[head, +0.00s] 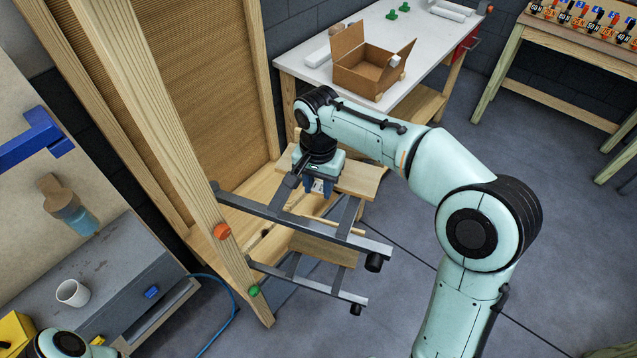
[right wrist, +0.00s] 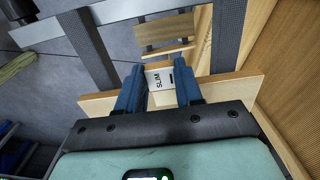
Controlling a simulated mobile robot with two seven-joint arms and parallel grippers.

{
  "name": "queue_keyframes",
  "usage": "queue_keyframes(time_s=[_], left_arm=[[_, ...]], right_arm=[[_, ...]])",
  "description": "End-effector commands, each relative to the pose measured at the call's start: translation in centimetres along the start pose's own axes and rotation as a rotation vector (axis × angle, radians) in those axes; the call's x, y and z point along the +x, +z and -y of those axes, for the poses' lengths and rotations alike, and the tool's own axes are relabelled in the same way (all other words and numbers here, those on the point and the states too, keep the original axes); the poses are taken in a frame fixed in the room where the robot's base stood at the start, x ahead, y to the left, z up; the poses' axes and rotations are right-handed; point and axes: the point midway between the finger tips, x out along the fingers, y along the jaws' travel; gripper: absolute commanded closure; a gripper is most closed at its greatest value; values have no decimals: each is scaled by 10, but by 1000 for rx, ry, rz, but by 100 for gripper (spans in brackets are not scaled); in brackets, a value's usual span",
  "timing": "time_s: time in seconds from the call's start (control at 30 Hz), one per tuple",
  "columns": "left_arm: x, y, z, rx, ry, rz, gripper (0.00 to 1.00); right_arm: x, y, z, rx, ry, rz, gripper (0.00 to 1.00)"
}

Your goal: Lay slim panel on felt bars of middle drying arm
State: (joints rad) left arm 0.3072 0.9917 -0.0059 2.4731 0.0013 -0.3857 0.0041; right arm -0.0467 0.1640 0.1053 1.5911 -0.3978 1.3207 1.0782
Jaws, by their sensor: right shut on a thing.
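My right gripper (head: 318,187) is shut on the slim panel (head: 357,178), a light wooden board. In the right wrist view the panel (right wrist: 228,88) lies crosswise between the blue fingers (right wrist: 160,92), with its "SLIM" label (right wrist: 158,79) showing. The panel is over the dark cross bars of the drying arm with the orange knob (head: 222,231). One bar (right wrist: 228,35) runs beneath its right part in the wrist view, another (right wrist: 90,48) beneath its left. I cannot tell whether it touches them. My left gripper is out of view; only part of that arm shows at bottom left.
A lower drying arm with a green knob (head: 253,291) has a wooden panel (head: 322,247) at it. The wooden rack post (head: 170,140) stands close left. Behind are a white table (head: 300,62) with a cardboard box (head: 365,75). A grey cabinet with a mug (head: 72,293) is left.

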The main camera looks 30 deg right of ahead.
Motion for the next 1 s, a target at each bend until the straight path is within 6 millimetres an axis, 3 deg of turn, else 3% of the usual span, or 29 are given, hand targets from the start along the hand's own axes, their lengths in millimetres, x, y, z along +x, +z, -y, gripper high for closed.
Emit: queue_keyframes(time_s=[0.2, 0.23, 0.3, 0.67, 0.77, 1.0], left_arm=[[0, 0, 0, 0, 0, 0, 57], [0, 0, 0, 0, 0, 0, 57], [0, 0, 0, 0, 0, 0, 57], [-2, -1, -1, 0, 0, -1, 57], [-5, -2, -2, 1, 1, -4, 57], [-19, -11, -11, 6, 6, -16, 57]], right_arm=[[0, 0, 0, -1, -1, 0, 100], [0, 0, 0, 0, -1, 0, 55], [0, 0, 0, -1, -1, 0, 35], [-4, 0, 0, 0, 0, 0, 35], [-16, -1, 1, 0, -3, -2, 35], [-71, -1, 2, -1, -7, -5, 35]])
